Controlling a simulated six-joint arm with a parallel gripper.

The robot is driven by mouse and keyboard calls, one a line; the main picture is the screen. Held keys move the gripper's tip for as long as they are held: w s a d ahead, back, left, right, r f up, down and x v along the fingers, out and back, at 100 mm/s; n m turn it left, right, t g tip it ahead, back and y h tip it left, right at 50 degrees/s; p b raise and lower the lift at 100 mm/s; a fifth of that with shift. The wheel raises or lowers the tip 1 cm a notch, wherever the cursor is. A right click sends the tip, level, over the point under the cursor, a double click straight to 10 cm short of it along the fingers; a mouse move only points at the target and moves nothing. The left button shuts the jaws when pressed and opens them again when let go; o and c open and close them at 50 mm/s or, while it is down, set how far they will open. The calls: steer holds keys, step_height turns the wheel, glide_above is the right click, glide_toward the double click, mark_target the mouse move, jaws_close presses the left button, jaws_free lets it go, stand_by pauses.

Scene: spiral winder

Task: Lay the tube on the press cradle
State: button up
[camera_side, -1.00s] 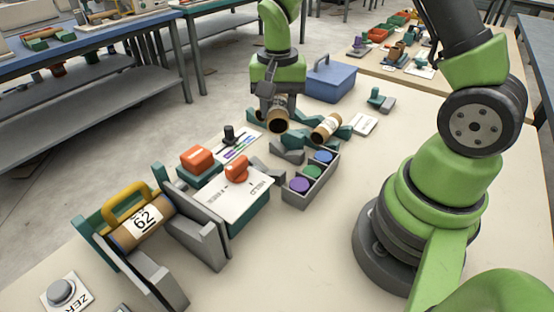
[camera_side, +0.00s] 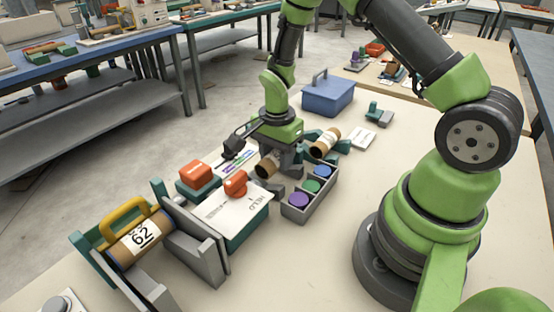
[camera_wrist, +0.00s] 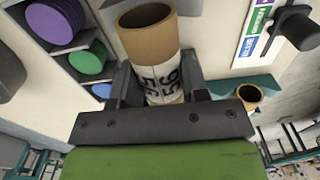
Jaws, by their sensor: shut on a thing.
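My gripper (camera_wrist: 160,88) is shut on a brown cardboard tube (camera_wrist: 165,50) with a white label and dark digits. In the side view, the held tube (camera_side: 268,164) is low, with its open end toward the camera, between the dial box and the disc tray. My gripper (camera_side: 276,158) partly hides it there. Grey supports stood at this spot in the earlier side frame; my gripper now largely covers them. I cannot tell whether the tube touches them. At the left, another tube marked 62 (camera_side: 140,238) lies in a teal-and-grey frame under a yellow handle (camera_side: 122,216).
A tray of purple, green and blue discs (camera_side: 296,213) stands close right of the held tube. A teal box with an orange knob (camera_side: 235,184) and an orange block (camera_side: 196,174) stand left. Another tube (camera_side: 326,141) lies behind. A blue box (camera_side: 328,96) stands farther back.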

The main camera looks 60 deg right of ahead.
steer(key=shift+f, duration=0.65)
steer(key=shift+f, duration=0.6)
steer(key=o, duration=0.9)
